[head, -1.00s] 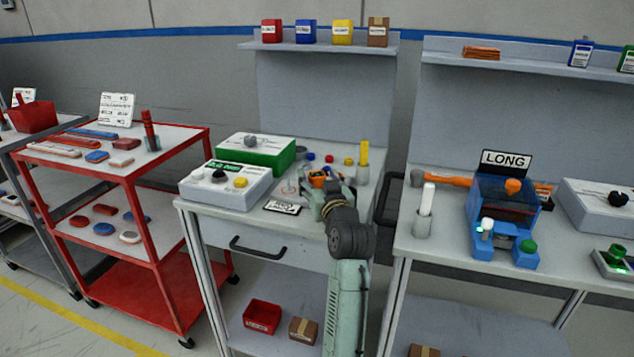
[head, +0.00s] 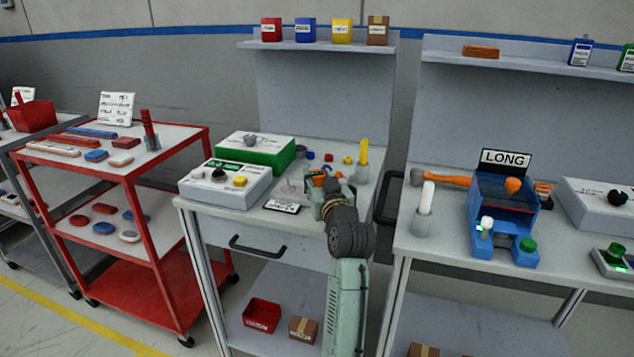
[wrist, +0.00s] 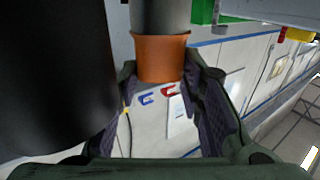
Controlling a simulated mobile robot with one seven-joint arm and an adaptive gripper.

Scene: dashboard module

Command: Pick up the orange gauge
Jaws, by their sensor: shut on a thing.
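The orange gauge shows in the wrist view as an orange band (wrist: 160,57) under a grey cylindrical part, between the two dark finger pads of my gripper (wrist: 160,95). The pads close on it from both sides. In the head view, a small bit of orange gauge (head: 318,180) shows beside my gripper (head: 324,192), over the front right part of the middle bench (head: 225,213). The fingers and wrist hide most of it there. I cannot tell whether it touches the bench top.
A white control box (head: 225,188) and a green-sided box (head: 262,160) stand left of my gripper. A yellow cylinder (head: 363,152) stands upright behind it. A label card (head: 282,206) lies at the front edge. The right bench holds a blue fixture (head: 505,215).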

